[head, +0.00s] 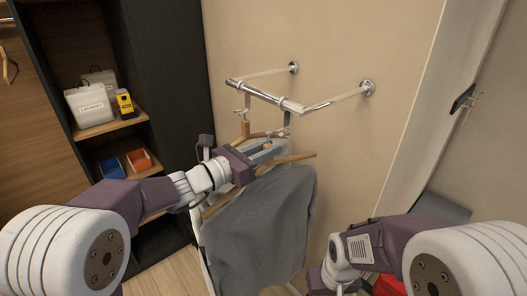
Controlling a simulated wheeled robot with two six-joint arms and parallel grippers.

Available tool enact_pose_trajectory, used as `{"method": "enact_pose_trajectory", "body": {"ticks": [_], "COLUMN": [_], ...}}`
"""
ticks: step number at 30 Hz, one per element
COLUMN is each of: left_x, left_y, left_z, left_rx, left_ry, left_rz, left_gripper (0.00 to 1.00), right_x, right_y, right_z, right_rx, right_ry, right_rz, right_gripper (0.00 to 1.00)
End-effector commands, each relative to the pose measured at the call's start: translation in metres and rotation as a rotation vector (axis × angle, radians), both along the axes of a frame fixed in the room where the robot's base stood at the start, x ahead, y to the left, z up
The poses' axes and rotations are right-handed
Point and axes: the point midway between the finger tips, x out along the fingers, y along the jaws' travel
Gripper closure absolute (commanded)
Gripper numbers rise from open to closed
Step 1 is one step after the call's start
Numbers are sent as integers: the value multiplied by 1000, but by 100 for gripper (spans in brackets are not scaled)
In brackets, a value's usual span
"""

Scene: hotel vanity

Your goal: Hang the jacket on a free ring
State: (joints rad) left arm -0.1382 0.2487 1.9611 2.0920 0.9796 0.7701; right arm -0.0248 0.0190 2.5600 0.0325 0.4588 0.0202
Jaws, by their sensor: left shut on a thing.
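The grey jacket (262,228) hangs on a wooden hanger (294,158), below a chrome wall rail (265,95). My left gripper (262,153) is at the top of the hanger, shut on it. Two ring fittings show on the rail, a left one (240,112) and a right one (287,119). A wooden piece (245,129) is just under the left fitting, and a pale garment edge (199,236) shows behind the jacket. I cannot tell whether the jacket's hanger touches the right fitting. My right gripper (325,283) is low at right, its fingers unclear.
A dark open shelf unit at left holds white containers (89,106), a yellow item (124,103), a blue bin (112,169) and an orange bin (139,160). A red object (388,286) is partly hidden by my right arm.

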Motion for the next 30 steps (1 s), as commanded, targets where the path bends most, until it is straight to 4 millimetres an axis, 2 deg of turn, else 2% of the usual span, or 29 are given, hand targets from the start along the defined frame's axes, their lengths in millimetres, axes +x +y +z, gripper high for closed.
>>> {"method": "enact_pose_trajectory", "body": {"ticks": [30], "left_x": [1], "left_y": [-3], "left_z": [3], "left_rx": [-3], "left_ry": [-3], "left_rz": [-1], "left_gripper": [100], "right_x": [0], "right_y": [0], "right_z": [-4], "right_rx": [0], "right_ry": [0], "right_rz": [0], "right_gripper": [66]}}
